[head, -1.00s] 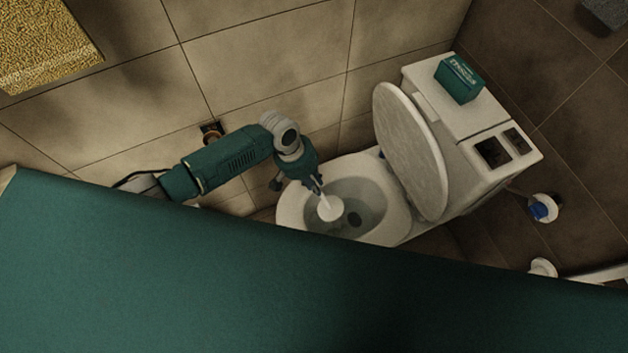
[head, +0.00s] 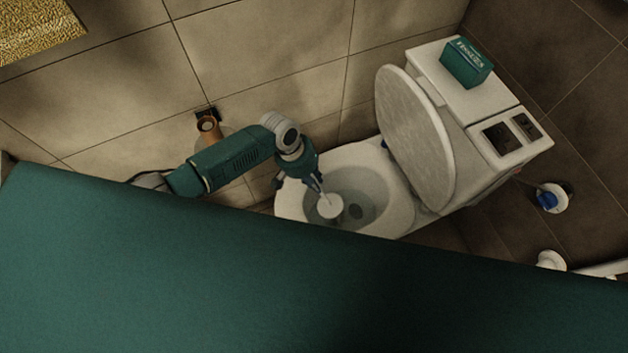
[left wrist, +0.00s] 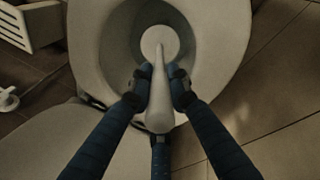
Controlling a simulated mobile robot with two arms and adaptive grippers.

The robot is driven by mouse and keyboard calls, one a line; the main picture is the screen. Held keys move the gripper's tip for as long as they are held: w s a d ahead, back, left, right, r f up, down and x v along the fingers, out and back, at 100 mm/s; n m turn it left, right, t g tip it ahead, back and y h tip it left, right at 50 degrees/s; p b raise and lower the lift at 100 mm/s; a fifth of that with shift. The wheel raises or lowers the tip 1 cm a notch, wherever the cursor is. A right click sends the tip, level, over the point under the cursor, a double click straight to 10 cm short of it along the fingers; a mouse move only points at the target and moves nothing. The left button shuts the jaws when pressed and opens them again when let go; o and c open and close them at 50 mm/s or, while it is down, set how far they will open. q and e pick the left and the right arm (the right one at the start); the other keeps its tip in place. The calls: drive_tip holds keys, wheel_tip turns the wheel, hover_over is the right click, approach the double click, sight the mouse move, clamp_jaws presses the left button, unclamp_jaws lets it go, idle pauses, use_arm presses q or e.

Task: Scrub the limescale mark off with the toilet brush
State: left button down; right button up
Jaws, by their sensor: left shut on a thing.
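The white toilet brush is in my left gripper (head: 318,184), which is shut on its handle above the toilet bowl (head: 383,186). The round white brush head (head: 330,206) is inside the bowl, near its front part. In the left wrist view the brush handle (left wrist: 159,100) runs between the two fingers (left wrist: 160,92), with the round head (left wrist: 160,42) beyond it over the bowl. I cannot make out the limescale mark; the brush and the bowl's shadow may cover it. My right gripper is not in view.
The toilet lid (head: 415,135) stands raised between bowl and cistern. A green box (head: 466,64) sits on the cistern top (head: 440,62). A white item with a blue part (head: 549,198) stands on the floor at the right. A tiled wall (head: 260,60) runs behind my left arm.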

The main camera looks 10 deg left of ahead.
use_arm(q)
drive_tip(key=shift+f, duration=0.2)
idle(0.5)
drive_tip(key=shift+f+b, duration=0.5)
drive_tip(key=shift+b, duration=0.05)
drive_tip(key=shift+f, duration=0.4)
drive_tip(key=shift+f+b, duration=0.1)
drive_tip(key=shift+b, duration=0.25)
